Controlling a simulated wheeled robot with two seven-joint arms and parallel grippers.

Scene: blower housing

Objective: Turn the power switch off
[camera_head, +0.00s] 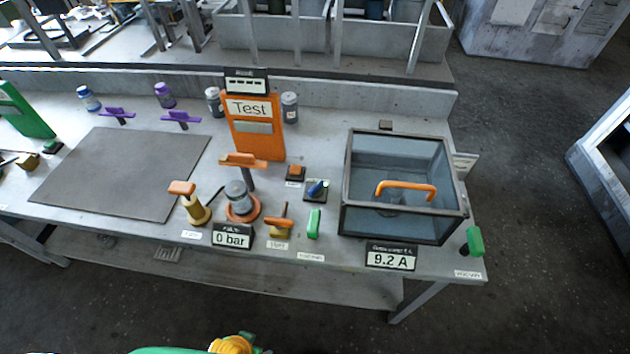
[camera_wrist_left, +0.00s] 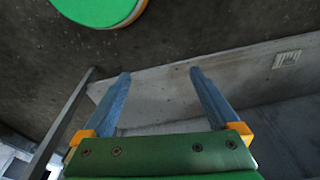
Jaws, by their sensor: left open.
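A green-handled lever (camera_head: 474,241) stands at the right front corner of the bench, above a small label (camera_head: 467,274) whose text is too small to read surely; it looks like the power switch. A second green handle (camera_head: 313,223) stands at the front edge, left of the glass box, with its own label. The ammeter display (camera_head: 390,257) reads 9.2 A. My left gripper (camera_wrist_left: 160,73) is open and empty in the left wrist view, below or in front of the bench, apart from both handles. My right gripper is not in view.
A glass box (camera_head: 352,185) with an orange handle stands between the two green handles. An orange Test panel (camera_head: 262,143), a 0 bar display (camera_head: 232,236) and orange-handled valves crowd the middle. A grey mat (camera_head: 125,170) lies empty at left. The floor right of the bench is clear.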

